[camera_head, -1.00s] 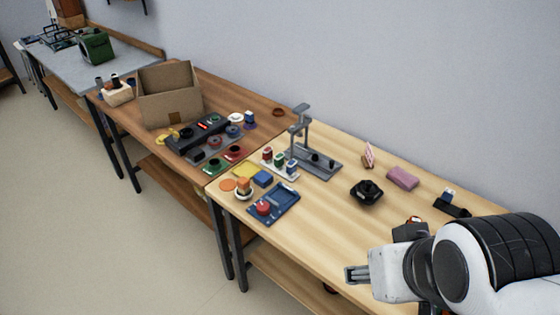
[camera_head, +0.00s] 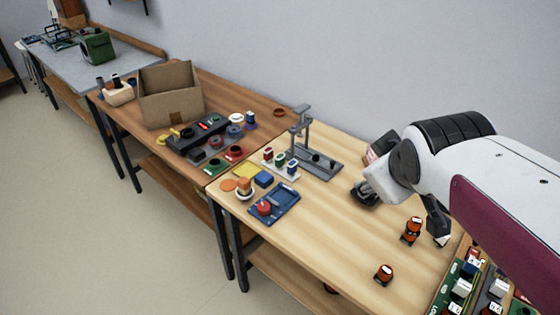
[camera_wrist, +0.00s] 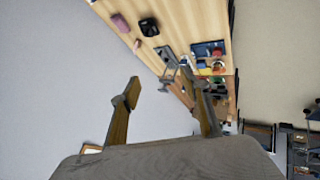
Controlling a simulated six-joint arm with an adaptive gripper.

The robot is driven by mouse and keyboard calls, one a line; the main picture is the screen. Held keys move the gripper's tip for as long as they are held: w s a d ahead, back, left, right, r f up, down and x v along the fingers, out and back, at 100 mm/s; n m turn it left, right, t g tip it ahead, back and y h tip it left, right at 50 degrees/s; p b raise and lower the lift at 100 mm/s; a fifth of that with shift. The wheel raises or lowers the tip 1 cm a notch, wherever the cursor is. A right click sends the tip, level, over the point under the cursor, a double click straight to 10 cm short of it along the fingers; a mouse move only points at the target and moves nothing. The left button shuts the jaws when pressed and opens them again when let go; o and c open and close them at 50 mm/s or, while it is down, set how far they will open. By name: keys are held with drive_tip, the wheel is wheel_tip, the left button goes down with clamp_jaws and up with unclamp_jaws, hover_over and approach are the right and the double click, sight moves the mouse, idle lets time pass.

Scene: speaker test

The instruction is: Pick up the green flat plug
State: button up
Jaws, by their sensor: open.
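A small green piece (camera_head: 279,158) stands between a red and a blue one in a white rack (camera_head: 290,175) on the light wooden table; it may be the green flat plug, but it is too small to be sure. My gripper (camera_wrist: 160,79) is open and empty in the wrist view, its two fingers spread. The table's coloured items show small beyond the fingers in the wrist view; the green piece cannot be made out there.
A grey stand with a post (camera_head: 318,163) is beside the rack. A blue tray (camera_head: 283,207) with a red knob lies in front. Orange-and-black pieces (camera_head: 384,274) stand near the front edge. A cardboard box (camera_head: 170,97) is on the farther table. The light table's front middle is clear.

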drive_tip(key=w+d+r+n+t+y, duration=0.1)
drive_tip(key=w+n+t, duration=0.3)
drive_tip(key=w+n, duration=1.55)
drive_tip(key=w+a+f+n+t+y, duration=0.1)
drive_tip(key=w+a+f+n+y, duration=0.15)
drive_tip(key=w, duration=0.65)
drive_tip(key=w+a+f+n+t+y, duration=0.1)
drive_tip(key=w+f, duration=0.3)
drive_tip(key=w, duration=0.5)
drive_tip(key=a+f+n+y, duration=0.3)
drive_tip(key=f+n+y, duration=0.2)
drive_tip(key=f+n, duration=0.3)
drive_tip(key=w+a+f+n+g+y, duration=0.1)
drive_tip(key=a+f+n+y, duration=0.3)
drive_tip(key=f+n, duration=0.3)
drive_tip(key=shift+f+n+g+y, duration=0.3)
drive_tip(key=shift+f+n+y, duration=0.1)
drive_tip(key=shift+f, duration=1.4)
drive_tip(key=shift+w+a+f, duration=0.1)
drive_tip(key=shift+f, duration=0.05)
